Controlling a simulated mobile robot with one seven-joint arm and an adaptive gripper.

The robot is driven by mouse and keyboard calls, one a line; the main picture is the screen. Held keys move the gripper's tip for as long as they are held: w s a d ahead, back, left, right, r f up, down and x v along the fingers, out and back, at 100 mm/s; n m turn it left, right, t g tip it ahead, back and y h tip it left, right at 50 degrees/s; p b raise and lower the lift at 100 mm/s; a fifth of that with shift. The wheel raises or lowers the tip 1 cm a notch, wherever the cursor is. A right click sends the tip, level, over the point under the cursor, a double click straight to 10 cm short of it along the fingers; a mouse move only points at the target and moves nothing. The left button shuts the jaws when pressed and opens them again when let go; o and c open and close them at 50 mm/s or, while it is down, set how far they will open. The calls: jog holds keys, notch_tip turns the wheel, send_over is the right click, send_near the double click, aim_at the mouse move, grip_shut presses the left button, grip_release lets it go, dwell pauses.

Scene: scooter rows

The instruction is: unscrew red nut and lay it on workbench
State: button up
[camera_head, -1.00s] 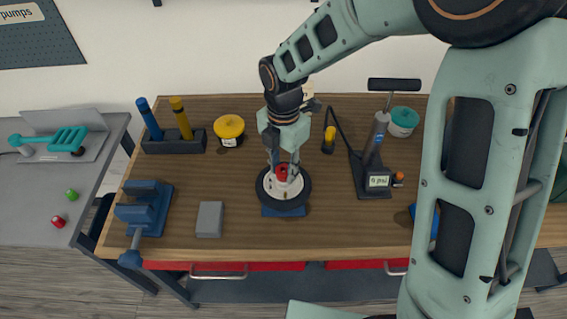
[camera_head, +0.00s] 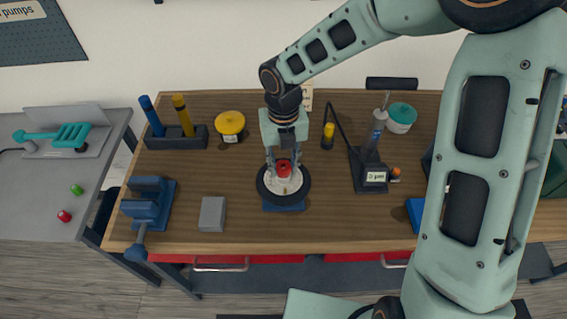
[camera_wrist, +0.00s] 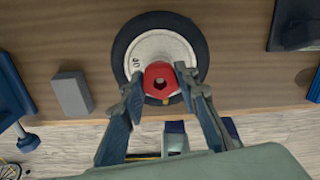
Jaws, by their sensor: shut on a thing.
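The red nut (camera_head: 284,169) sits at the middle of a wheel (camera_head: 268,192) with a black tyre and a pale hub. The wheel lies flat on a blue stand (camera_head: 284,208) on the wooden workbench (camera_head: 330,225). My gripper (camera_head: 284,165) points down over the wheel, its fingers on either side of the nut. In the wrist view, the nut (camera_wrist: 160,80) shows a dark hole, with my blue-grey fingertips (camera_wrist: 160,84) shut on its sides. Whether the nut is still threaded on cannot be told.
A grey block (camera_head: 212,214) and blue vise (camera_head: 148,208) stand left of the wheel. A pump (camera_head: 372,160) stands to the right, a yellow tin (camera_head: 230,124) behind. A grey side table (camera_head: 40,205) holds small red and green pieces.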

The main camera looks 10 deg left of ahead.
aim_at(283, 168)
jog(key=o, duration=1.2)
notch_tip(283, 168, up, 12)
jog(key=m+b, duration=0.3)
jog(key=m, duration=1.8)
jog(key=shift+m, duration=0.4)
